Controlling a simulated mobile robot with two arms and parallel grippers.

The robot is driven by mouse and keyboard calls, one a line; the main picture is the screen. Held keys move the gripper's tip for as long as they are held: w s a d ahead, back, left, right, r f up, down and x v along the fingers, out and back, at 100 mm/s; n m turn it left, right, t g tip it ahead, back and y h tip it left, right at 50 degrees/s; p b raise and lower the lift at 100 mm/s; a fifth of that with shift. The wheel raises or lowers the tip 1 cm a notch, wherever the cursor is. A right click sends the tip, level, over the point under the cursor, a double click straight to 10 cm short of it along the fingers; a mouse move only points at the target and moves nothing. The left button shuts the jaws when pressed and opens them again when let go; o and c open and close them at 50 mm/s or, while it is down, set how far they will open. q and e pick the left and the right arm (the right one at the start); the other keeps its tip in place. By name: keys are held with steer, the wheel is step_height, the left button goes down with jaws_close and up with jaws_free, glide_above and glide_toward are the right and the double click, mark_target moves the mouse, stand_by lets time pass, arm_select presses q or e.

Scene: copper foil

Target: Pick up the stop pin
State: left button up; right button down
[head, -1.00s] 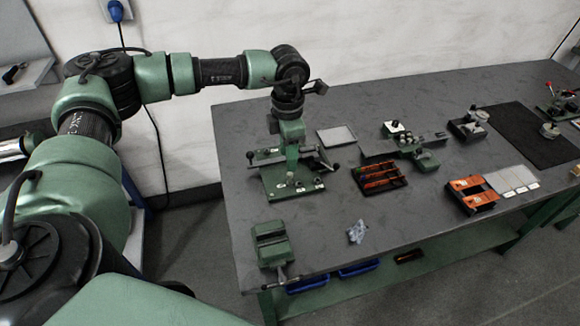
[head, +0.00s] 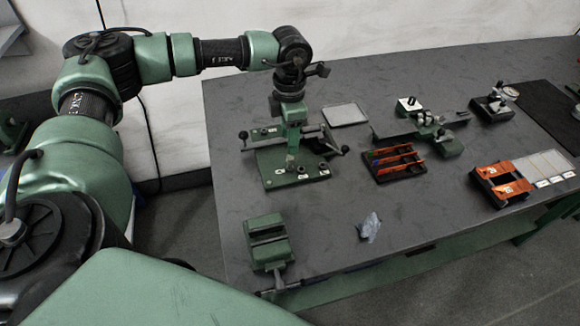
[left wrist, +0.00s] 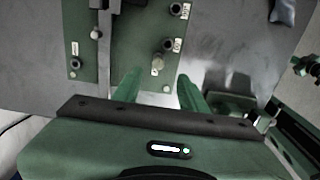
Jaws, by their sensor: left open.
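A green fixture plate (head: 268,178) with crossbar handles lies on the left part of the bench, below my left gripper (head: 291,160). In the left wrist view the plate (left wrist: 88,70) carries several dark round sockets or knobs with small white labels. A small light metal piece (left wrist: 157,66), possibly the stop pin, stands on the plate by a label, just beyond the gap between my fingertips. My left gripper (left wrist: 158,88) is open, its two green fingers apart with nothing held. I cannot tell how far the fingertips are above the plate. My right gripper is not in view.
A green vise (head: 268,240) stands at the near left bench edge. A grey tray (head: 345,114), a black parts box with orange dividers (head: 396,163), a green clamp device (head: 440,140) and a crumpled clear bag (head: 369,228) lie to the right. Bare bench lies between them.

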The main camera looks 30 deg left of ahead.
mark_target(288, 157)
arm_select(q)
steer(key=shift+f+p, duration=0.35)
steer(key=shift+f, duration=0.5)
steer(key=f, duration=0.1)
steer(key=f+p, duration=0.1)
steer(key=f, duration=0.1)
steer(key=f+p, duration=0.1)
steer(key=f, duration=0.1)
steer(key=shift+a+f, duration=0.2)
steer(key=shift+a, duration=0.05)
steer(key=shift+f, duration=0.4)
jaws_close()
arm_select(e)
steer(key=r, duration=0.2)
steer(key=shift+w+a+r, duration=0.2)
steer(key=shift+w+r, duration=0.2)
